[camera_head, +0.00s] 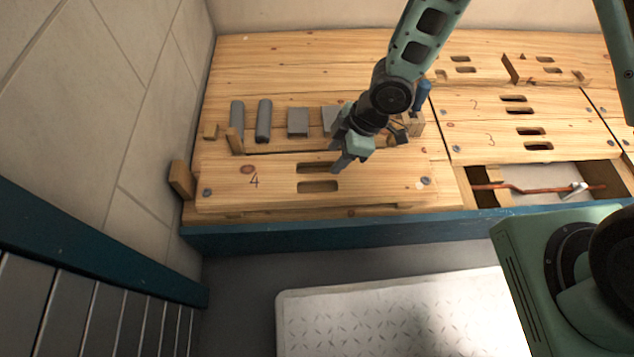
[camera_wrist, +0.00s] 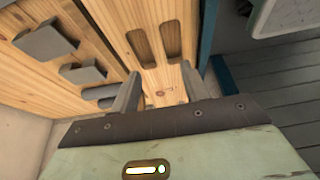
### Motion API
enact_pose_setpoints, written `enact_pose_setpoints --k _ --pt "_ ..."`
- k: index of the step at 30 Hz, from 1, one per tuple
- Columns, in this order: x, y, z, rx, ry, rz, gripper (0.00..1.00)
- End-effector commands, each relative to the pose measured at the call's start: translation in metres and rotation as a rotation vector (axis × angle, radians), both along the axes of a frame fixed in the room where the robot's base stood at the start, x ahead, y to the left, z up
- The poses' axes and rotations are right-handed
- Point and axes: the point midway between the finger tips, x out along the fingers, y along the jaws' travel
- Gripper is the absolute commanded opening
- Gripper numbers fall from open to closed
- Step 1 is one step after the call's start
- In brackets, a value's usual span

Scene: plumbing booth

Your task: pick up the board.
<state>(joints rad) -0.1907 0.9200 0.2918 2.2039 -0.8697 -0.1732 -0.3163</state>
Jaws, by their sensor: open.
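The board marked 4 (camera_head: 375,187) is a pale wooden plank with two oblong slots, a dark knot and a screw near each end. It lies flat along the front edge of the bench. It also shows in the wrist view (camera_wrist: 159,82), with its slots beyond my fingertips. My gripper (camera_head: 345,165) is open and empty, over the board at the right end of its slots. In the wrist view my two fingers (camera_wrist: 158,80) stand apart with the board between and below them. I cannot tell whether the fingertips touch it.
Grey blocks (camera_head: 298,122) lie in a row behind the board. A blue-handled tool (camera_head: 422,94) stands by a wooden block. At right, boards 2 and 3 (camera_head: 490,139) lie near an open gap with a copper pipe (camera_head: 520,188). A wooden peg (camera_head: 182,180) is at the board's left end.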

Motion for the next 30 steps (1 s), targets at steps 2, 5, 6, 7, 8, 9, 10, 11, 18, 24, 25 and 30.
enact_pose_setpoints --k 2,5,6,7,8,9,10,11,18,24,25,30 --pt "0.000 0.007 -0.022 -0.001 0.001 0.001 0.45" --pt "0.000 0.013 -0.035 0.000 0.001 0.001 0.45" --pt "0.001 0.015 -0.038 0.000 0.000 0.001 0.45" --pt "0.001 0.015 -0.040 0.000 -0.001 0.001 0.45" --pt "0.001 0.016 -0.041 0.000 -0.001 0.000 0.45" --pt "0.001 0.017 -0.042 0.000 -0.001 0.000 0.45" --pt "0.001 0.018 -0.043 0.000 -0.001 0.000 0.45" --pt "0.001 0.018 -0.044 0.000 -0.001 0.000 0.45" --pt "0.004 0.025 -0.063 0.000 0.000 -0.001 0.45" --pt "0.006 0.036 -0.088 0.000 0.000 0.000 0.45" --pt "0.006 0.038 -0.090 0.000 0.000 0.000 0.45" --pt "0.006 0.039 -0.090 0.000 -0.001 -0.001 0.45"
